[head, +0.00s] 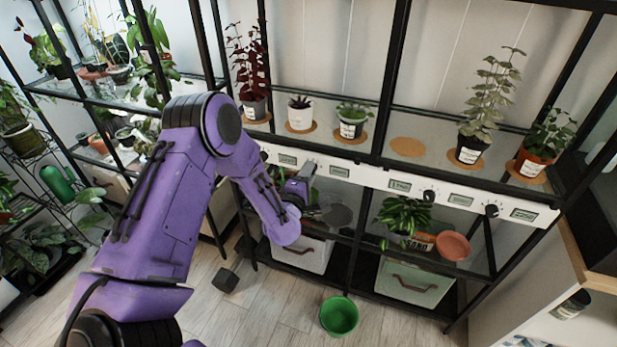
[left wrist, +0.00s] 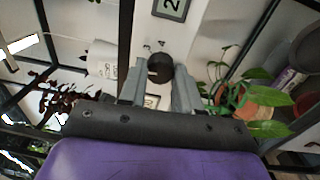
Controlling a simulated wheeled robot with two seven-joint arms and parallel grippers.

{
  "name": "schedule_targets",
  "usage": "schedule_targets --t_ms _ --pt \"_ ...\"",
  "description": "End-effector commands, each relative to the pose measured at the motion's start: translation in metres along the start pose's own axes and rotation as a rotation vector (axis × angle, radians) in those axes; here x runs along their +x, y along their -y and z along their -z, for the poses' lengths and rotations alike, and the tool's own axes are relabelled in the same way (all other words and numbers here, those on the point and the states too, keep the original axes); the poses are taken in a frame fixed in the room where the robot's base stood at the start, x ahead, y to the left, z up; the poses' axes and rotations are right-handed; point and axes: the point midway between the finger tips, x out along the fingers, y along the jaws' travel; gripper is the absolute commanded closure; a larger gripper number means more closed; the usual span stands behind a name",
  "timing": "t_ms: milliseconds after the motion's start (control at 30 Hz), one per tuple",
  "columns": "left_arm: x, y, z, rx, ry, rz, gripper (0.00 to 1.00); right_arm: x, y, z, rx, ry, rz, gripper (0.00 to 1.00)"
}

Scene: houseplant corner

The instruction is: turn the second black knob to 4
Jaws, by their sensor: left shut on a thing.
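A white panel strip (head: 370,176) with black knobs and small displays runs along the shelf front. My left gripper (head: 306,177) is at its left part, with its fingers around a black knob (left wrist: 160,68). In the left wrist view the gripper (left wrist: 159,82) has one finger on each side of this knob, which bears a pale mark. A display (left wrist: 172,8) beside the knob shows a partly cut-off digit that looks like 2. Two other black knobs, one (head: 428,196) and another (head: 491,210), are free on the right. My arm hides part of the panel's left end.
Potted plants stand on the shelf above the panel, including a dark red one (head: 250,70) and a tall green one (head: 488,95). Below are a leafy plant (head: 405,214) and a terracotta dish (head: 453,246). A green pot (head: 339,316) stands on the floor.

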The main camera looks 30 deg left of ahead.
Motion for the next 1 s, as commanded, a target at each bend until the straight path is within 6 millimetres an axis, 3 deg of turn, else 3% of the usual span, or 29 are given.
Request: schedule_targets --t_ms 1000 --pt "-0.001 0.002 -0.001 0.964 0.052 -0.007 0.98 0.023 0.002 -0.009 0.000 0.000 0.000 0.43"
